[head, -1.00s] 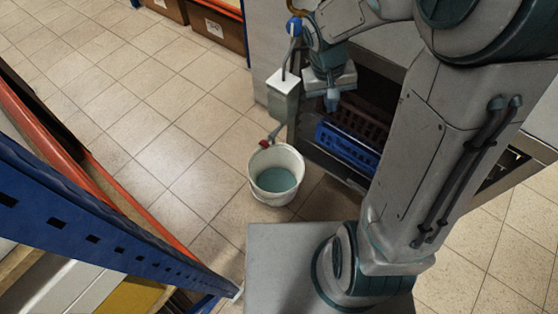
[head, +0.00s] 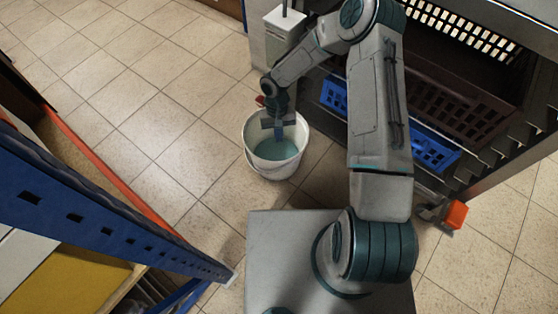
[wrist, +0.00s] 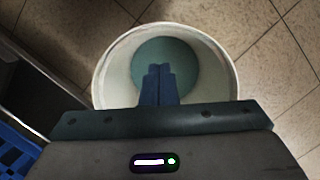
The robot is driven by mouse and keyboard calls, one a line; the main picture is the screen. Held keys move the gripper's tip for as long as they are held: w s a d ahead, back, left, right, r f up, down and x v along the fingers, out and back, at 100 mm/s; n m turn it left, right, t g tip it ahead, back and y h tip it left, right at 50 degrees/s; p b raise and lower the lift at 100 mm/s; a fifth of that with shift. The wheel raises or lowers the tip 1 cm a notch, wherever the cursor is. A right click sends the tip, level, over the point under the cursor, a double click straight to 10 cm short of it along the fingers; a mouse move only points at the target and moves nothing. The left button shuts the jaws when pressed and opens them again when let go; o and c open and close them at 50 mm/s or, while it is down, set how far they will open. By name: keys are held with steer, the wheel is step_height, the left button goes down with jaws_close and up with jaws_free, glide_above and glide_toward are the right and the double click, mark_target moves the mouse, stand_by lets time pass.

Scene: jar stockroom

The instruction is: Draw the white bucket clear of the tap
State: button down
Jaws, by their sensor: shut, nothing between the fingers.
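The white bucket (head: 262,165) stands upright on the tiled floor with blue-green liquid in it. My gripper (head: 279,135) points down over the bucket's opening, its blue fingers shut with nothing between them. In the wrist view the closed fingers (wrist: 158,84) lie over the bucket's mouth, and the bucket (wrist: 226,72) shows its whole far rim. Whether the fingertips are below the rim I cannot tell. The tap (head: 260,101), with a red part, is at the bucket's back edge, partly hidden by my gripper.
A white box post (head: 284,30) stands behind the bucket. A rack with a blue crate (head: 432,153) and a brown crate (head: 455,105) is to the right. Blue shelving (head: 100,222) stands at the left. Open tiled floor (head: 150,120) lies left of the bucket.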

steer(key=b+x, duration=0.4)
steer(key=x, duration=0.7)
steer(key=shift+a, duration=0.25)
